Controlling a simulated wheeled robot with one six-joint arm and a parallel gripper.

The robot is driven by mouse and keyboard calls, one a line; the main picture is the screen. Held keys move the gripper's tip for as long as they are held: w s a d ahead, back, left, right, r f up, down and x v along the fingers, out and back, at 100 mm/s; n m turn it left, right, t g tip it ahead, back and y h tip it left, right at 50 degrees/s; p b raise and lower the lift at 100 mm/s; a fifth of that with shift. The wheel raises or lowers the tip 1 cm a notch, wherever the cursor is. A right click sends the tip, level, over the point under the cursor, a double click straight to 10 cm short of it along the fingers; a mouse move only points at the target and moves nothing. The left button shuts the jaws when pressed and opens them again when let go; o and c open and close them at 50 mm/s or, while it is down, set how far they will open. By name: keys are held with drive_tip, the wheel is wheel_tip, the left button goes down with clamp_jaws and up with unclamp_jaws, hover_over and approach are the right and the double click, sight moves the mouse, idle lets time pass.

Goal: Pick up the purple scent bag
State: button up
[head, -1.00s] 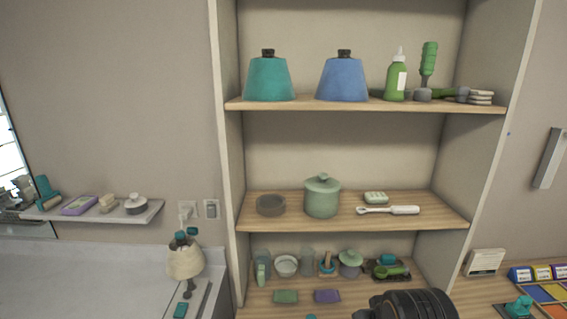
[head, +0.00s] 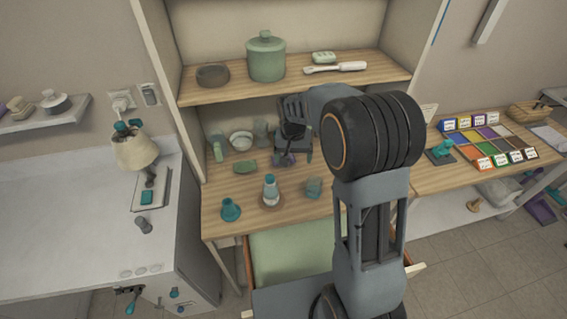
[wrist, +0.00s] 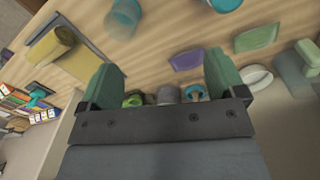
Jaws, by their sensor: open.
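The purple scent bag (wrist: 187,60) is a small flat purple pad lying on the wooden desk. In the wrist view it lies between the lines of my two green-tipped fingers, nearer the right one, and looks unheld. In the head view only a bit of purple (head: 288,160) shows under my gripper (head: 293,150), which hides most of it. In the wrist view my gripper (wrist: 160,82) is open and empty, its fingers wide apart. I cannot tell the exact height of the fingertips above the bag.
A similar green bag (head: 245,167) lies left of the purple one. A white bowl (head: 241,141) and other containers stand behind. A teal-capped bottle (head: 270,190), a teal flask (head: 230,209) and a teal block (head: 313,188) stand in front. A shelf (head: 300,78) overhangs the back.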

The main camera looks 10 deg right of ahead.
drive_tip(key=w+f+m, duration=0.2)
drive_tip(key=w+f, duration=0.2)
drive_tip(key=w+f+m+b, duration=0.1)
drive_tip(key=w+f+m, duration=0.1)
drive_tip(key=w+f, duration=0.2)
drive_tip(key=w+f+m, duration=0.3)
drive_tip(key=w+f, duration=0.1)
drive_tip(key=f, duration=0.1)
drive_tip(key=shift+a+f+g+h, duration=0.1)
drive_tip(key=shift+g+h, duration=0.3)
drive_tip(key=shift+w+m, duration=0.95)
drive_tip(key=shift+m, duration=0.15)
drive_tip(key=w+r+m+t, duration=0.1)
drive_tip(key=w+r+m, duration=0.1)
drive_tip(key=r+m, duration=0.1)
drive_tip(key=shift+w, duration=0.2)
drive_tip(key=shift+s+m, duration=0.1)
drive_tip(key=shift+m, duration=0.8)
drive_tip(key=shift+f, duration=0.1)
drive_tip(key=shift+d+f+m+b, duration=0.3)
drive_tip(key=shift+f+b, duration=0.25)
drive_tip(key=shift+f, duration=0.15)
drive_tip(key=shift+d+f+b, duration=0.1)
drive_tip(key=shift+f+b, duration=0.7)
drive_tip(key=shift+f, duration=2.15)
